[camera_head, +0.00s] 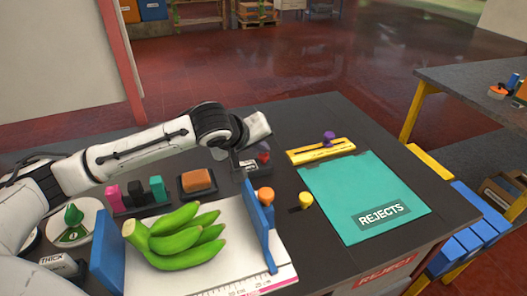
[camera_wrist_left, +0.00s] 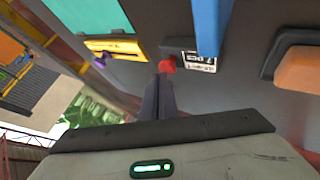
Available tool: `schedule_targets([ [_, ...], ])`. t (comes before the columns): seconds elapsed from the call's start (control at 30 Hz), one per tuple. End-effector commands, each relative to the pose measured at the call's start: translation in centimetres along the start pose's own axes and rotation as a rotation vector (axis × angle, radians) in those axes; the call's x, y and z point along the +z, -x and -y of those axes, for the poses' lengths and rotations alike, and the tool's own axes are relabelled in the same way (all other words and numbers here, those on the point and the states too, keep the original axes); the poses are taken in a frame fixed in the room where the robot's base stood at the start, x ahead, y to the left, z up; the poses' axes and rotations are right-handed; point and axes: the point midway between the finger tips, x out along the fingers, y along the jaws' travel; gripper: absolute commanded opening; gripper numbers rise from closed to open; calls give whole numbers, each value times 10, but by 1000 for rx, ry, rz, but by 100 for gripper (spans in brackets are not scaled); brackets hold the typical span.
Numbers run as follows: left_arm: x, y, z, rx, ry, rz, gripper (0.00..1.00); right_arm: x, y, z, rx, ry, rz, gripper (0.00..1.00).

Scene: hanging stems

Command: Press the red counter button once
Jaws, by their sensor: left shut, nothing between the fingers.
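The red counter button (camera_head: 264,156) sits on a small dark counter box (camera_head: 246,166) near the back of the table, partly hidden by my left arm. In the left wrist view the red button (camera_wrist_left: 167,65) shows right at the fingertips, beside the counter's white label (camera_wrist_left: 198,62). My left gripper (camera_head: 243,142) is shut and empty, over the counter in the head view. In the left wrist view the closed fingers (camera_wrist_left: 163,82) point at the button. I cannot tell whether they touch it. My right gripper is not in view.
Green bananas (camera_head: 180,240) lie on a white board between blue uprights (camera_head: 262,225). An orange-brown pad (camera_head: 198,181) and coloured blocks (camera_head: 137,192) stand left of the counter. A yellow bar (camera_head: 320,150) with a purple knob and a teal REJECTS mat (camera_head: 350,185) lie to the right.

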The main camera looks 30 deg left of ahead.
Motion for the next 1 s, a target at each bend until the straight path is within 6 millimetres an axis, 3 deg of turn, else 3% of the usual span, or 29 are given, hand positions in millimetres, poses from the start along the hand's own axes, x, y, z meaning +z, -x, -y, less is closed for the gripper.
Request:
schedule_targets([
  [0.57,-7,9,-6,2,1,-2,0,-9,9,1,0,0,0,43],
  [0.83,-20,27,-20,2,2,-2,0,-26,26,3,0,0,0,43],
  [1.0,-26,35,-26,4,1,-3,0,-23,22,2,0,0,-2,43],
])
